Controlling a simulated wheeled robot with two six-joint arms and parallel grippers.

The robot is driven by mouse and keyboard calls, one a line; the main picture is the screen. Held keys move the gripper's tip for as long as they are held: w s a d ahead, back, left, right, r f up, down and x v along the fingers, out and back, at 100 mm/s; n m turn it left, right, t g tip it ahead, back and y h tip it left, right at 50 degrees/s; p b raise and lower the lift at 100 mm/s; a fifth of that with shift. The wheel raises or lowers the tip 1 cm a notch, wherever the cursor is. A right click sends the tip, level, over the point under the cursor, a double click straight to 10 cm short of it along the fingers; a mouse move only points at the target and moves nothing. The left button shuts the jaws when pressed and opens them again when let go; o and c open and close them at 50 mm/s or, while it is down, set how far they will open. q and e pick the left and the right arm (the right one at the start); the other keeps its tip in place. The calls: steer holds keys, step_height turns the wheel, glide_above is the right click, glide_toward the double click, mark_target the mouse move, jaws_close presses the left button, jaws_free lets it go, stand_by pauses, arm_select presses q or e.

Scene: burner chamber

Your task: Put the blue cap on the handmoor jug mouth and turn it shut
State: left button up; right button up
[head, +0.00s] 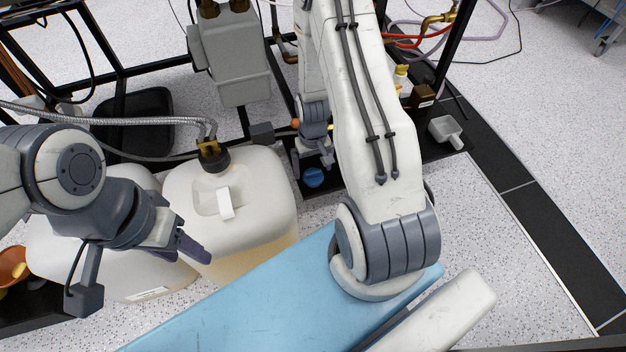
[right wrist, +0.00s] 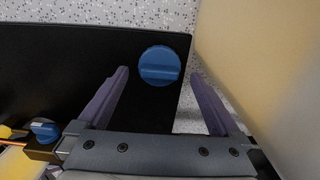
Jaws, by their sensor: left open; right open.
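The blue cap (head: 313,178) lies on a black surface beside the middle jug. In the right wrist view the cap (right wrist: 158,65) shows a raised grip bar and sits between the open fingers of my right gripper (right wrist: 159,75), with gaps on both sides. In the head view my right gripper (head: 312,162) is just above the cap, partly behind my arm. The middle jug (head: 255,195) is whitish with amber liquid and a black hosed fitting. Another whitish jug (head: 125,275) stands left; its mouth is hidden by my left arm. My left gripper (head: 182,247) is open and empty over the jugs. I cannot tell which jug is handmoor.
A black frame and grey box (head: 232,60) stand behind the jugs. A smaller blue knob (right wrist: 45,130) is at the lower left of the right wrist view.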

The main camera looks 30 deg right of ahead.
mark_target(313, 176)
step_height(313, 176, down, 3)
steer(key=shift+r+b, duration=0.2)
steer(key=shift+b, duration=0.35)
arm_select(q)
steer(key=shift+f, duration=0.95)
arm_select(e)
steer(key=shift+r, duration=0.1)
steer(key=c, duration=1.2)
steer(key=shift+c, duration=0.2)
